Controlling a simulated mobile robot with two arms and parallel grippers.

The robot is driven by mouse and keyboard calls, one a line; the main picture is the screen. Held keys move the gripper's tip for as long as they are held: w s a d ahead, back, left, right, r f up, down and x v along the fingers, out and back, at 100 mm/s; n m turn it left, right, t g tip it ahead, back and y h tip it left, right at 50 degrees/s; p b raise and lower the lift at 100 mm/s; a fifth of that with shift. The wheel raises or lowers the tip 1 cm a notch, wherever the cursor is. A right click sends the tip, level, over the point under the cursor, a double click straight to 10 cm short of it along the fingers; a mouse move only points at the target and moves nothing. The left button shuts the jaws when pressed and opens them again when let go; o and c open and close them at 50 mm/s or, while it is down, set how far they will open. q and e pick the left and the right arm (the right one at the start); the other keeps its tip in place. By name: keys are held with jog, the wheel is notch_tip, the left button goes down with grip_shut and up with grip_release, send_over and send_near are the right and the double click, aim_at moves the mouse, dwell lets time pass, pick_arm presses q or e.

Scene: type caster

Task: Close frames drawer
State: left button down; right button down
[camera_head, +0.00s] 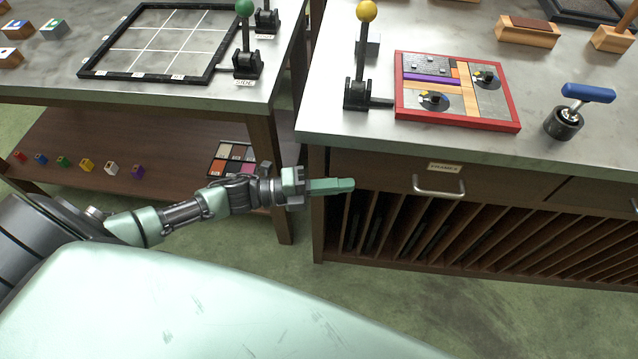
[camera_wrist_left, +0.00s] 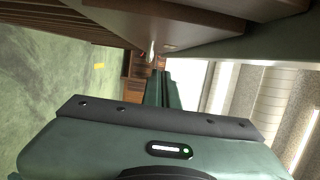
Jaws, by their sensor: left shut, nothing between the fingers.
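The frames drawer (camera_head: 385,170) is a dark brown front under the grey counter, with a paper label reading FRAMES (camera_head: 443,167) and a metal handle (camera_head: 438,188). It looks close to flush in the head view, but I cannot tell exactly how far it stands out. My left gripper (camera_head: 350,185) is shut and empty, near the drawer's left end and to the left of the handle. I cannot tell whether it touches the wood. In the left wrist view, its closed fingers (camera_wrist_left: 163,88) point forward, with brown woodwork above them. My right gripper is not in view.
Vertical slots (camera_head: 430,228) fill the cabinet below the drawer. The countertop (camera_head: 330,110) holds a yellow-knobbed lever (camera_head: 367,12), a red-framed form (camera_head: 457,90) and a blue-handled roller (camera_head: 588,92). A second table (camera_head: 130,90) stands left, with a lower shelf (camera_head: 60,180). Green floor lies between.

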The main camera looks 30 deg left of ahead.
aim_at(351, 170)
pick_arm(q)
jog(key=w, duration=0.1)
jog(key=w+b, duration=0.1)
jog(key=w, duration=0.1)
jog(key=shift+w+d+f, duration=0.15)
jog(key=shift+w+d, duration=0.15)
jog(key=shift+d, duration=0.1)
jog(key=shift+w+a+b, duration=0.25)
jog(key=shift+w+b, duration=0.15)
jog(key=shift+w, duration=0.25)
